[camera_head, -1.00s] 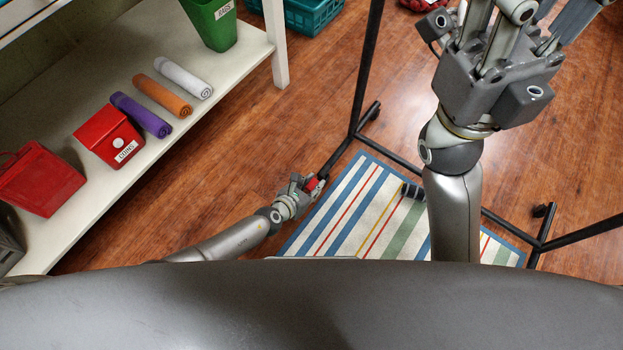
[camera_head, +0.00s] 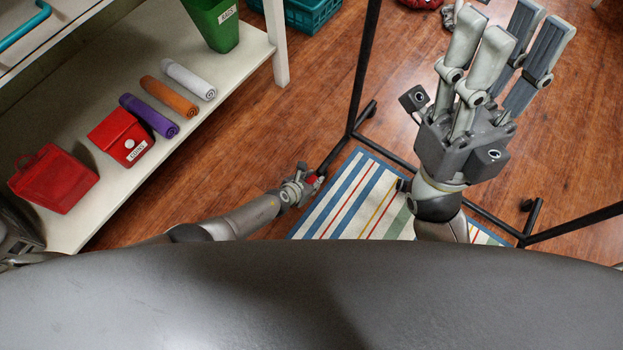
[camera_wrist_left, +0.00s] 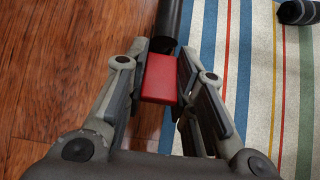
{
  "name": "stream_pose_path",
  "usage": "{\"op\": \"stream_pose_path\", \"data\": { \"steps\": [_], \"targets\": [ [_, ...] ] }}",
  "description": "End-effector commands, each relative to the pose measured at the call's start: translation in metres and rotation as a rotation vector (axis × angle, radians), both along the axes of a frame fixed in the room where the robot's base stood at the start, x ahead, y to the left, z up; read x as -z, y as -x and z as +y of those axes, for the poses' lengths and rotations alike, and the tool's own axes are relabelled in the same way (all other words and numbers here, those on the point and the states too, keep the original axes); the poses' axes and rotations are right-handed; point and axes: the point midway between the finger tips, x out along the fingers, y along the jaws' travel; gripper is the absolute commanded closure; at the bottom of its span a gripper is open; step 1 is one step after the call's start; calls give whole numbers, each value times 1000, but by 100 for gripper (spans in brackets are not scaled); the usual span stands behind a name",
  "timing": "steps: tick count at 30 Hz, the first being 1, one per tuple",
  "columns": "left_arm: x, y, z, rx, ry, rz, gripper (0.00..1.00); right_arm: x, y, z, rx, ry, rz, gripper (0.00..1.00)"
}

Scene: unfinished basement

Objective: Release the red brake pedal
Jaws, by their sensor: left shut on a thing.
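The red brake pedal (camera_wrist_left: 160,78) is at the end of a black bar of the stand, low over the floor. It shows as a small red spot in the head view (camera_head: 312,180). My left gripper (camera_wrist_left: 158,92) has its fingers on both sides of the pedal, shut on it. In the head view my left gripper (camera_head: 303,183) is low, at the left edge of the striped rug. My right gripper (camera_head: 520,45) is raised at the upper right, with its fingers spread apart and nothing between them.
The black stand (camera_head: 362,75) has a wheeled base (camera_head: 368,108) around the striped rug (camera_head: 345,195). A white shelf (camera_head: 180,130) on the left holds rolled towels (camera_head: 168,97), a red coin box (camera_head: 122,136), another red box (camera_head: 52,180) and a green bin (camera_head: 213,22). Wood floor lies between.

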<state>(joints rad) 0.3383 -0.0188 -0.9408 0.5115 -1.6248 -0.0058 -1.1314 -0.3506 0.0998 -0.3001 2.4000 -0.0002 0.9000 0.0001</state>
Motion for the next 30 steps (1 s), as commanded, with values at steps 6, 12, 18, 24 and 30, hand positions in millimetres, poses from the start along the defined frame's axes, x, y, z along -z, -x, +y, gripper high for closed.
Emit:
{"op": "stream_pose_path", "data": {
  "steps": [6,12,18,24,30],
  "targets": [
    [2,1,3,-2,-4,2,99,1,0,0,0,0,1,60],
    [1,0,2,-1,-3,2,61,1,0,0,-1,0,1,60],
    [1,0,1,-1,-1,0,54,0,0,0,-1,0,1,60],
    [0,0,0,0,0,0,54,0,0,0,-1,0,1,60],
    [0,0,0,0,0,0,54,0,0,0,0,1,-1,60]
  ]
}}
